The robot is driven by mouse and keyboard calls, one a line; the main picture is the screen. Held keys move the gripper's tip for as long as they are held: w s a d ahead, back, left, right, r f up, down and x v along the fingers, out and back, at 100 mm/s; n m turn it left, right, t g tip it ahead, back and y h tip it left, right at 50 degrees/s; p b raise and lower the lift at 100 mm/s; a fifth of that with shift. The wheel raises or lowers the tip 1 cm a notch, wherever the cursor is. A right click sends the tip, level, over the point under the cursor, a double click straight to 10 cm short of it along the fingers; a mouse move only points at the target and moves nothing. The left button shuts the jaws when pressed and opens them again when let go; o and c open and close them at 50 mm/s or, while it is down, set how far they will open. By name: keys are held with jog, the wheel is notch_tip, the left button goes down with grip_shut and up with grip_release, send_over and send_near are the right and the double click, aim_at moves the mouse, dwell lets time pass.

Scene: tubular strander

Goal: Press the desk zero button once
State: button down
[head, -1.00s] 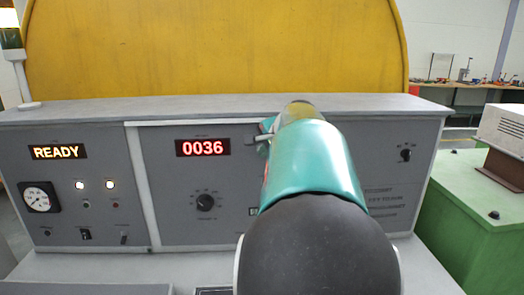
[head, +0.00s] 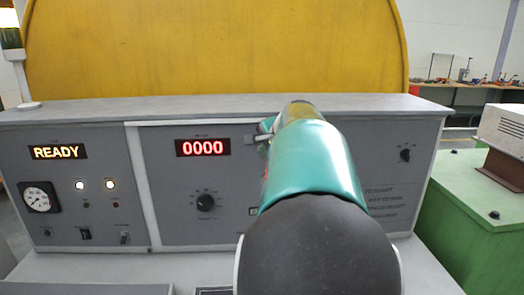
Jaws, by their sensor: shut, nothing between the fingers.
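The grey desk panel (head: 165,215) faces me. Its red counter display (head: 203,148) reads 0000. My gripper (head: 262,139) shows only in part, at the upper left of my teal and black arm, close to the panel just right of the counter. Its fingers look shut and empty. The zero button is not visible; my arm covers that part of the panel, so I cannot see whether a fingertip touches it.
A READY display (head: 57,152), a round gauge (head: 39,197), two lit lamps and several switches sit on the left panel. A black knob (head: 205,202) is below the counter. Another knob (head: 405,155) is at right. A green cabinet (head: 465,210) stands further right.

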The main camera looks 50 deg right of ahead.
jog(key=shift+s+a, duration=0.35)
jog(key=shift+s+a, duration=1.6)
jog(key=shift+a, duration=0.3)
jog(key=w+a+f+n+y, duration=0.15)
jog(key=a+n, duration=0.25)
jog(key=a, duration=0.4)
jog(key=a+f+n+g+y, duration=0.1)
jog(key=a+f+n, duration=0.15)
jog(key=a, duration=0.65)
jog(key=w+a+f+n+y, duration=0.15)
jog(key=a+n, duration=0.25)
jog(key=a, duration=0.4)
jog(key=s+a+f+n+g, duration=0.1)
jog(key=s+a+f+n, duration=0.3)
jog(key=a, duration=0.3)
jog(key=s+a+f+n+g, duration=0.1)
jog(key=s+a+f+n, duration=0.3)
jog(key=a, duration=0.4)
jog(key=shift+s+f+n, duration=0.3)
jog(key=shift+s+n, duration=0.15)
jog(key=shift+n, duration=0.7)
